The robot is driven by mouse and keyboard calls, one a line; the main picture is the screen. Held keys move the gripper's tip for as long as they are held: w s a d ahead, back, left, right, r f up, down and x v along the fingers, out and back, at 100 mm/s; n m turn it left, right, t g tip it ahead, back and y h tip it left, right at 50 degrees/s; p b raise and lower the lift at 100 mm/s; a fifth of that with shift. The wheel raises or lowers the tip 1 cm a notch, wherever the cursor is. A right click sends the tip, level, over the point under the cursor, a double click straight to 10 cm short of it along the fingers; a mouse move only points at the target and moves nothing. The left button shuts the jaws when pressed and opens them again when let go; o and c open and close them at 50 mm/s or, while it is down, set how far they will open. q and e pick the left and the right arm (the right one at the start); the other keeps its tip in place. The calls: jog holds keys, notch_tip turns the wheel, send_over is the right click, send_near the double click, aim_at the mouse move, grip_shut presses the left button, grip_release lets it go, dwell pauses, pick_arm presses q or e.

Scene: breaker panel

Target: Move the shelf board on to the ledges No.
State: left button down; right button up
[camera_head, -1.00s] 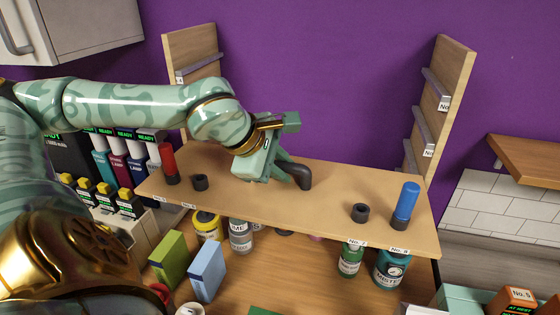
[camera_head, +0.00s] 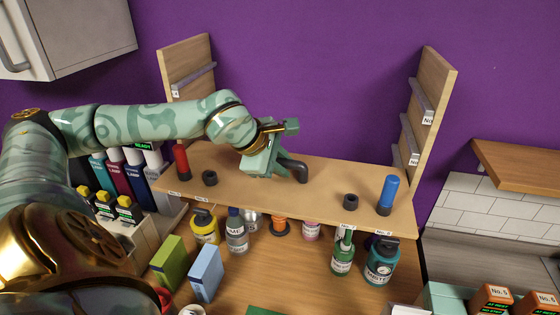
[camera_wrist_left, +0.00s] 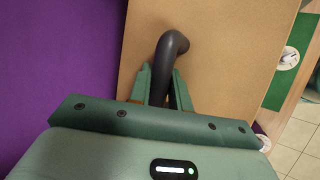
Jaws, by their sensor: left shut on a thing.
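The wooden shelf board (camera_head: 325,192) spans between two upright side panels. My left gripper (camera_head: 283,165) is shut on the black handle (camera_head: 299,172) at the board's middle; the handle also shows between the fingers in the left wrist view (camera_wrist_left: 167,62). Metal ledges show on the left panel (camera_head: 195,76) and right panel (camera_head: 423,102), with small labels partly readable. My right gripper is not seen.
Bottles and jars, such as a teal jar (camera_head: 381,262), stand below the board on the wooden counter (camera_head: 270,285). A green box (camera_head: 171,262) and a blue box (camera_head: 206,273) stand in front. A wall cabinet (camera_head: 65,35) hangs upper left, a wooden shelf (camera_head: 520,165) at right.

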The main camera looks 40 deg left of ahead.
pick_arm(q)
jog(key=shift+w+a+r+p, duration=0.1)
jog(key=shift+w+a+p, duration=0.25)
jog(key=shift+w+p, duration=0.25)
jog(key=shift+w+a+r+p, duration=0.1)
jog(key=shift+w+a+p, duration=0.2)
jog(key=shift+w+p, duration=0.3)
jog(key=shift+w+a+p, duration=0.35)
jog(key=shift+w+p, duration=0.1)
jog(key=shift+w, duration=0.2)
jog(key=shift+w+a+p, duration=0.25)
jog(key=shift+w+p, duration=0.1)
jog(key=shift+w, duration=0.15)
jog(key=shift+w+a+p, duration=0.25)
jog(key=shift+w+p, duration=0.1)
jog(key=shift+w, duration=0.1)
jog(key=shift+w+a+p, duration=0.3)
jog(key=shift+w+a, duration=0.05)
jog(key=shift+w, duration=0.25)
jog(key=shift+w+a+p, duration=0.3)
jog(key=shift+w, duration=0.25)
jog(key=w+a+p, duration=0.1)
jog(key=w+a, duration=0.2)
jog(key=w, duration=0.3)
jog(key=shift+a, duration=0.2)
jog(key=shift+w+f, duration=0.1)
